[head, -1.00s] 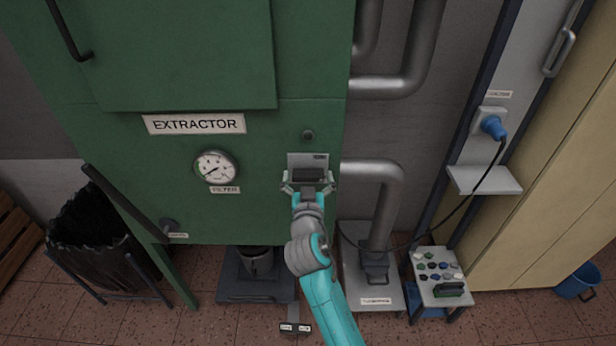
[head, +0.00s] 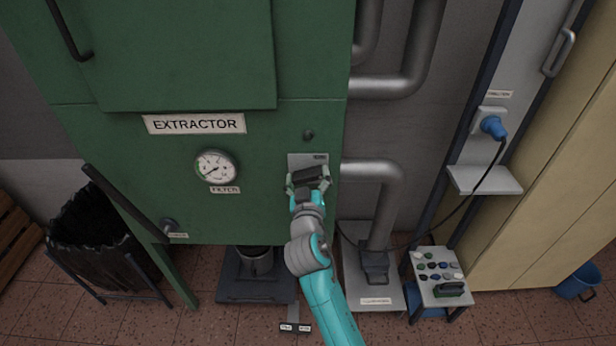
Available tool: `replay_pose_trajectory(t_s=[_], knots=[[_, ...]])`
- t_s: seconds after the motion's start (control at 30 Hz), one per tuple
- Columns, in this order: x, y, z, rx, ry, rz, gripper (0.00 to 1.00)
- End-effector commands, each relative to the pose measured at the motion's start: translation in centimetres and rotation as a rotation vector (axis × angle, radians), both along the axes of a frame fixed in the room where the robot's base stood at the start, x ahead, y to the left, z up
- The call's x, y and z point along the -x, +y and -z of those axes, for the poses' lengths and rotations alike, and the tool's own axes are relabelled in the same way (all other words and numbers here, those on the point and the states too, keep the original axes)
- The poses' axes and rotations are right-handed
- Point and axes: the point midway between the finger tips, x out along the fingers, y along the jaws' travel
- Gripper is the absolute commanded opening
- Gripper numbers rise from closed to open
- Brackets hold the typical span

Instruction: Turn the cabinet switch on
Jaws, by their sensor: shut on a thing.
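The green cabinet labelled EXTRACTOR (head: 194,124) fills the left and middle of the head view. A grey switch plate (head: 298,159) with a small label sits low on its right side. My gripper (head: 309,178) is at this plate, seen from behind and above. It is shut on a dark switch handle (head: 311,174), which shows as a short bar tilted up to the right. My gripper is tilted the same way. The wrist and fingers hide the lower part of the plate, and the handle's exact setting cannot be read.
A round gauge (head: 216,168) is left of the switch and a small dark knob (head: 308,135) is above it. Metal pipes (head: 385,190) run close on the right. A blue plug (head: 492,126) with a cable and a small table (head: 441,274) stand farther right.

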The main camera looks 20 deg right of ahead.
Motion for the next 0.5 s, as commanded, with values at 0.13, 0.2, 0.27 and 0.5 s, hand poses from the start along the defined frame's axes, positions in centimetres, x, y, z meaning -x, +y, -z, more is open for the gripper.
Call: replay_pose_trajectory(t_s=[0.13, 0.2, 0.27, 0.5], knots=[[0.00, 0.04, 0.05, 0.133, 0.044, 0.000, 0.50], [0.00, 0.05, 0.06, 0.197, 0.065, 0.000, 0.50], [-0.02, 0.06, 0.06, 0.251, 0.082, 0.000, 0.50], [-0.02, 0.09, 0.10, 0.468, 0.153, -0.001, 0.50]])
